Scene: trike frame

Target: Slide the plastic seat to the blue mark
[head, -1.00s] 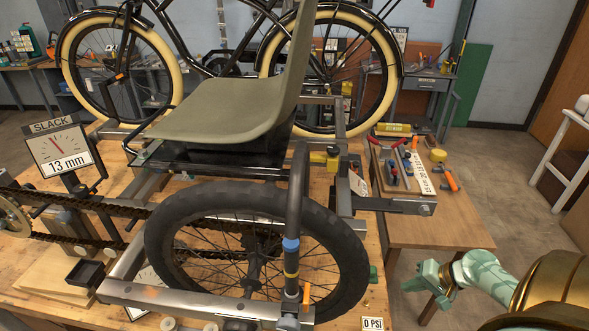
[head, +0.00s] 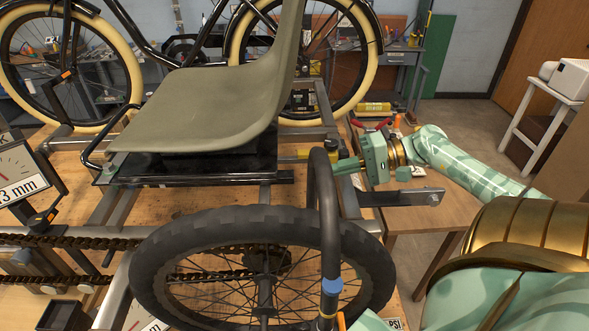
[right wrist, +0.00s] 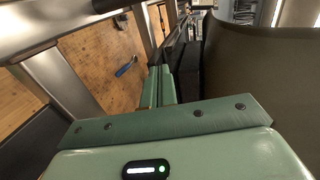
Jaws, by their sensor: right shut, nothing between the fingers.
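The grey-green plastic seat (head: 205,105) sits on a black base plate (head: 200,172) above the trike's metal frame. My right gripper (head: 345,166) is at the right of the seat base, near a yellow part (head: 312,152) on the frame. Its fingers point left; contact is unclear. In the right wrist view the fingers (right wrist: 158,85) are together and empty, and the seat (right wrist: 262,65) fills the right side. My left gripper is out of view.
The curved black bar (head: 326,210) rises just in front of my right gripper. A large black wheel (head: 160,250) stands in front of the seat. A chain (head: 60,240) runs at the left. A small table (head: 410,210) stands behind my right forearm.

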